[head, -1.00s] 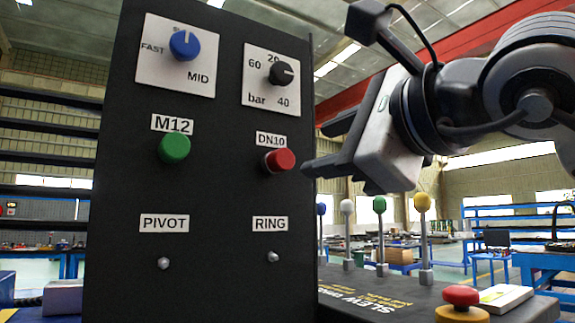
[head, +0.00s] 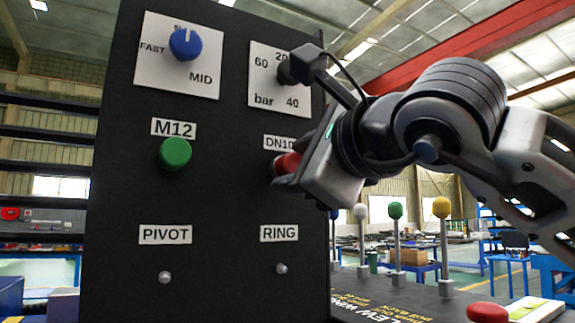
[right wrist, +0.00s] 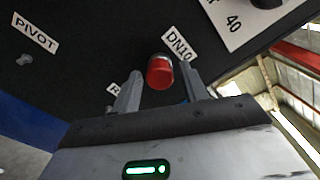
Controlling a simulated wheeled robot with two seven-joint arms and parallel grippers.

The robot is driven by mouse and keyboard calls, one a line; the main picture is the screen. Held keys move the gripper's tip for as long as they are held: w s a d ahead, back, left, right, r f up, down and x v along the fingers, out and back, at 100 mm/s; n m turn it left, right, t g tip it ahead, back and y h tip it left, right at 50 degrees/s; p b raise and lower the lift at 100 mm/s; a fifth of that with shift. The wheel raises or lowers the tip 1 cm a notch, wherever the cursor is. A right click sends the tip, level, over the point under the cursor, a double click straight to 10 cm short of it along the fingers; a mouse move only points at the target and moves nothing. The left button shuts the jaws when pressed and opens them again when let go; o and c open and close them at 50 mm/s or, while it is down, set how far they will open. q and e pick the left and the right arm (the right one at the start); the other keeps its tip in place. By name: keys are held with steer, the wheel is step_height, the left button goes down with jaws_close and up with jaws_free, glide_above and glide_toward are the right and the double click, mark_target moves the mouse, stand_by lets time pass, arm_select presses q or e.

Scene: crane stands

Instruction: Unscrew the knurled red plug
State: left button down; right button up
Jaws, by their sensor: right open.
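The red plug (head: 286,165) sticks out of the black panel (head: 215,205) under the DN10 label. It is partly hidden by my right gripper (head: 282,177) in the head view. In the right wrist view the red plug (right wrist: 160,71) shows between the two fingers of my right gripper (right wrist: 158,88), near their tips. The fingers are open, with a gap to the plug visible on each side. I cannot tell whether either finger touches it. My left gripper is not in view.
A green plug (head: 174,153) sits left under the M12 label. A blue knob (head: 185,44) and a black knob (head: 287,72) are above. Small studs are below.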

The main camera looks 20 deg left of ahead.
steer(key=c, duration=0.9)
steer(key=shift+d+r+n, duration=0.1)
steer(key=shift+n, duration=1)
steer(key=n, duration=0.3)
steer(key=shift+s+p, duration=0.1)
steer(key=shift+p, duration=0.2)
